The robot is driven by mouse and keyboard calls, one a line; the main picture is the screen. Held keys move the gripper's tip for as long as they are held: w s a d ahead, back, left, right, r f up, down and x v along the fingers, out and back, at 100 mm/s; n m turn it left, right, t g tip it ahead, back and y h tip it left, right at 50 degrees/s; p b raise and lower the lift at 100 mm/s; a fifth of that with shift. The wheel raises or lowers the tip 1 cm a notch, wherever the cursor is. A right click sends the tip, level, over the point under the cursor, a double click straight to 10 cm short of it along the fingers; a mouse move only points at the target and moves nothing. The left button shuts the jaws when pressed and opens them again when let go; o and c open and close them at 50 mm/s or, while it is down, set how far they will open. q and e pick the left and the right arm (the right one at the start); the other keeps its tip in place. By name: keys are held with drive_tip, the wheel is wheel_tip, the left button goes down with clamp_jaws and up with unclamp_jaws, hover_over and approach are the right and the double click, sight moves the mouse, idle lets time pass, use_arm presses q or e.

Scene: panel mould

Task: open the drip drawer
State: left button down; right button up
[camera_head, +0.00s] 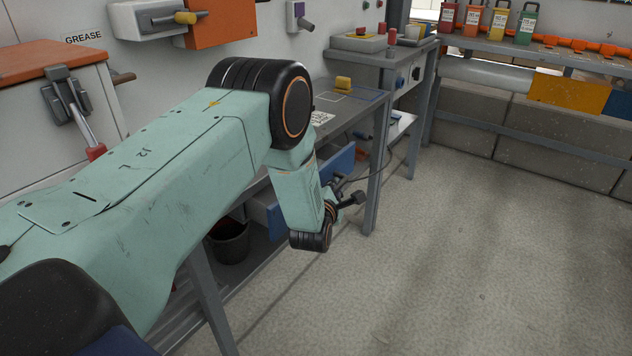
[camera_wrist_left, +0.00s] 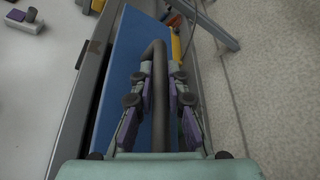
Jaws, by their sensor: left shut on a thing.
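The drip drawer (camera_head: 341,163) has a blue front and sits under the grey workbench. My left arm and wrist hide much of it in the head view. The blue front also shows in the wrist view (camera_wrist_left: 120,75), with a dark bar handle (camera_wrist_left: 160,75) standing out from it. My left gripper (camera_head: 350,199) is at the drawer front in the head view, its fingers small and partly hidden. In the wrist view its purple-padded fingers (camera_wrist_left: 159,105) lie on both sides of the handle, shut on it. I cannot tell how far the drawer stands out. My right gripper is not in view.
A grey bench leg (camera_head: 377,170) stands just beyond my gripper. A dark bucket (camera_head: 230,240) is below the bench. The floor (camera_head: 480,260) to the right is clear.

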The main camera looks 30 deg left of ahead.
use_arm(q)
drive_tip(key=d, duration=0.6)
drive_tip(key=shift+s+d+p, duration=0.25)
drive_tip(key=shift+d+p, duration=0.05)
drive_tip(key=c, duration=1.3)
unclamp_jaws()
drive_tip(key=shift+c, duration=0.2)
drive_tip(key=shift+s, duration=0.1)
drive_tip(key=v, duration=1.2)
drive_tip(key=shift+f, duration=0.1)
